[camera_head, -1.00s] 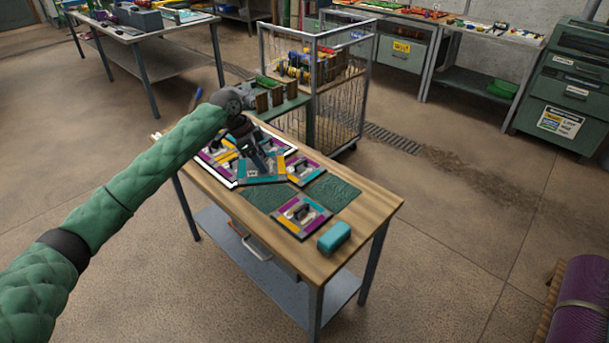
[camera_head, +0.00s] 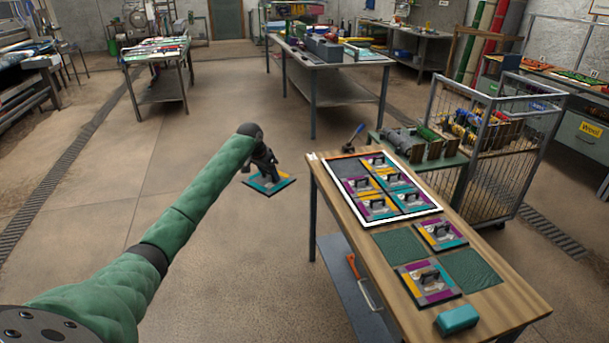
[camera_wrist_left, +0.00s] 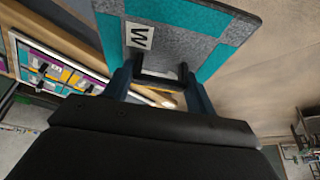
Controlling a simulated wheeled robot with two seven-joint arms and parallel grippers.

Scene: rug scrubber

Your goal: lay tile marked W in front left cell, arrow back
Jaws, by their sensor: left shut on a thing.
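My left gripper (camera_head: 265,172) is shut on the handle of the tile marked W (camera_head: 280,186) and holds it over the floor, left of the workbench. In the left wrist view the tile (camera_wrist_left: 200,45) shows teal and grey patches and a white label with a W; the handle sits between the fingers of the gripper (camera_wrist_left: 160,82). Its arrow cannot be made out. The white-framed tray (camera_head: 425,219) on the workbench holds several handled tiles. One cell (camera_head: 347,167), at its far left corner in the head view, is bare and dark. My right gripper is out of view.
The workbench (camera_head: 512,302) also carries two tiles (camera_head: 440,235) (camera_head: 428,283) outside the tray, green mats (camera_head: 400,245) and a teal block (camera_head: 457,319). A wire cage cart (camera_head: 500,130) stands behind its right side. Floor left of the bench is clear.

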